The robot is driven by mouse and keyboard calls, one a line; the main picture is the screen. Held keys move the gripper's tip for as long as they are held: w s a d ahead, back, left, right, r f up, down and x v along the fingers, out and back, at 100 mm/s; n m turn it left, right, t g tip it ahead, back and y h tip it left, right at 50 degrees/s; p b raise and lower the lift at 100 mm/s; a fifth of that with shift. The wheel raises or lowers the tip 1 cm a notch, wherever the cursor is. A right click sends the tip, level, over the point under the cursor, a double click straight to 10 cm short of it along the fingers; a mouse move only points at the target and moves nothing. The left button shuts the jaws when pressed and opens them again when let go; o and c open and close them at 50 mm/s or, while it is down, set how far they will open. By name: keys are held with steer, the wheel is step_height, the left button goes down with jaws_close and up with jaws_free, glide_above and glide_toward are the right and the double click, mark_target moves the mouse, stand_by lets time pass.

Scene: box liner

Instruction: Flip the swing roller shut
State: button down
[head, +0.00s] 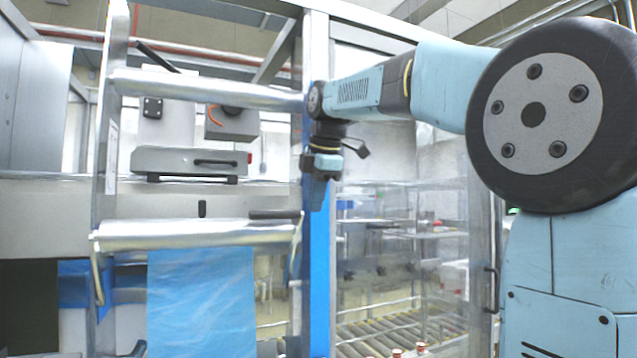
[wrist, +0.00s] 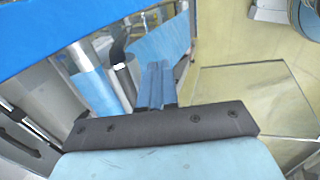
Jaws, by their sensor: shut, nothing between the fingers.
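A silver roller (head: 190,234) spans the frame low on the left in the head view, with blue film (head: 200,295) hanging below it. It has bent brackets at both ends and a black handle (head: 275,214) near its right end; I take it to be the swing roller. In the wrist view, a black handle (wrist: 118,48) and blue film (wrist: 160,40) show left of and beyond my fingers. My gripper (head: 317,195) points down, shut and empty, by the blue upright, above and right of the roller's right end. Its fingers (wrist: 155,78) are together in the wrist view.
A second silver roller (head: 205,90) crosses the frame higher up. A blue-faced upright (head: 319,270) stands close to my gripper. Clear panels (head: 400,260) and a roller conveyor (head: 400,335) lie to the right. A grey unit (head: 190,163) sits behind the frame.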

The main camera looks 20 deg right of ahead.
steer(key=w, duration=0.1)
steer(key=w+f, duration=0.1)
steer(key=w, duration=0.1)
steer(key=w+f, duration=0.1)
steer(key=shift+w+a, duration=0.4)
